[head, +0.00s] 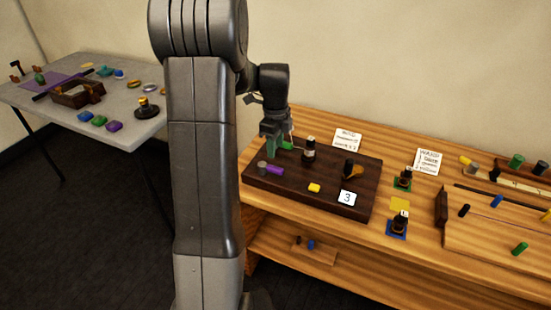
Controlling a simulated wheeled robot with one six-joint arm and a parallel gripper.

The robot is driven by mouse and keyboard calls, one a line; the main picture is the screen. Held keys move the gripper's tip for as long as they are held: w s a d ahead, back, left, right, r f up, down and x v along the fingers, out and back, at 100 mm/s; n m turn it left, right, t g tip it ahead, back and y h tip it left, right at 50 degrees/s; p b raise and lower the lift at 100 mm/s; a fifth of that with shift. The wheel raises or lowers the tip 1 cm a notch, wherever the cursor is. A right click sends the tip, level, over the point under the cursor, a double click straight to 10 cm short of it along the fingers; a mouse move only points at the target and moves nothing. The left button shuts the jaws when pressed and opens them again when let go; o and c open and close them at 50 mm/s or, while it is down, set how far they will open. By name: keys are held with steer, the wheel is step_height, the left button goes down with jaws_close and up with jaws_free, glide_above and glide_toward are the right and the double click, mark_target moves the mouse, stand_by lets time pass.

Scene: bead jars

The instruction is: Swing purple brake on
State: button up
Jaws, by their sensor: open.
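A dark wooden board (315,198) lies on the wooden bench, with a white card marked 3 at its front right. The purple brake (274,170) is a small purple bar low on the board's left part, next to a grey round piece (262,167). My gripper (276,152) is over the board's back left, just above and behind the purple brake. Its jaws are open, and I see nothing held in them. A bright green piece (287,145) is close beside the jaws. Whether the jaws touch anything is too small to tell.
A black post (309,149) stands right of my gripper; a black and orange piece (351,170) and a yellow block (314,188) are further right. Small jars on green (403,180) and blue (397,223) mats stand beyond the board. A grey table (60,100) is at left.

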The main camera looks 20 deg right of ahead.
step_height(320, 180, up, 6)
glide_above(276, 168)
steer(key=shift+w+f, duration=0.1)
steer(key=shift+f, duration=0.05)
step_height(276, 168, down, 14)
steer(key=shift+r, duration=0.1)
stand_by(0.7)
